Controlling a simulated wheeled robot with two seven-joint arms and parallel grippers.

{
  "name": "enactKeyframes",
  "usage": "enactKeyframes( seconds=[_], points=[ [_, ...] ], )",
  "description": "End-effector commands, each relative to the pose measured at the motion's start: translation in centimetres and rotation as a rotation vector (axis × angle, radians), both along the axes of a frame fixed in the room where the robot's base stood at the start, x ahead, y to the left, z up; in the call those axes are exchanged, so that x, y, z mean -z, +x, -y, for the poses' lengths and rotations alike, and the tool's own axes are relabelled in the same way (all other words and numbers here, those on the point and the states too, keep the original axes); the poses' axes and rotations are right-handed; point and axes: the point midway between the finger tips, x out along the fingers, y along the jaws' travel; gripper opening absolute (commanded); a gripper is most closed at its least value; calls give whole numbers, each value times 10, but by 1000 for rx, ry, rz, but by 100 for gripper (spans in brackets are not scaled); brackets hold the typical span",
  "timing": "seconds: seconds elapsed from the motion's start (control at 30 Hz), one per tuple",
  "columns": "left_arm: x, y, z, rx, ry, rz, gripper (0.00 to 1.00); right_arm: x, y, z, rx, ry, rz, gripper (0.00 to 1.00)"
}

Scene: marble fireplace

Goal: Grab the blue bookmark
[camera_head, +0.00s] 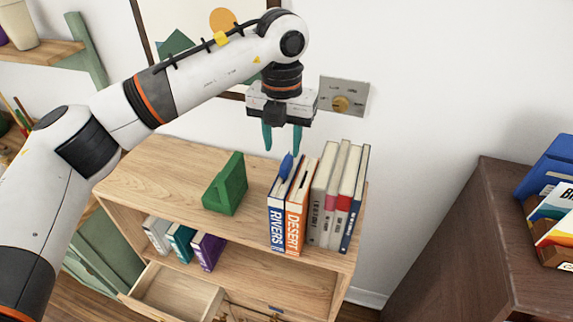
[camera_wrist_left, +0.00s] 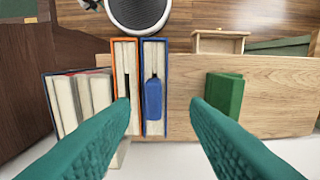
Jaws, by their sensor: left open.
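The blue bookmark (camera_head: 286,166) sticks up from the top of the blue book marked RIVERS (camera_head: 277,215), at the left end of a row of upright books. In the left wrist view the bookmark (camera_wrist_left: 154,98) lies between my fingers, a little left of their middle, and beyond the tips. My left gripper (camera_head: 282,150) is open and empty, with teal fingers pointing down just above and behind the bookmark. It also shows in the left wrist view (camera_wrist_left: 160,102). I see no contact with the bookmark. My right gripper is not in view.
An orange book marked DESERT (camera_head: 296,215) stands beside the blue one, with several more books to its right. A green bookend (camera_head: 225,185) stands left on the wooden shelf top (camera_head: 150,170). A drawer (camera_head: 175,292) is open below. The wall is close behind.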

Motion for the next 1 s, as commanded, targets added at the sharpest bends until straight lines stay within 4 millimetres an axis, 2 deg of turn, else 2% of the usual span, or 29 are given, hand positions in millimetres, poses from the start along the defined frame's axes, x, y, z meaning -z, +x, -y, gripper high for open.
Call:
enactKeyframes(
  seconds=[0.17, 0.33, 0.5, 0.77, 1.0],
  points=[
    [10, 0, 2, 2, -1, -3, 42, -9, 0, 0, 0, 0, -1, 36],
    [33, 3, 8, 1, -1, -7, 42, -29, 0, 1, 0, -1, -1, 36],
    [55, 3, 7, 2, -2, -2, 42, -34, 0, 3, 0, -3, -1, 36],
    [59, 4, 7, 2, -2, 0, 42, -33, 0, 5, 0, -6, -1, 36],
    [58, 4, 7, 2, -3, 0, 3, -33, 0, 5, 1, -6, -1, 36]
  ],
)
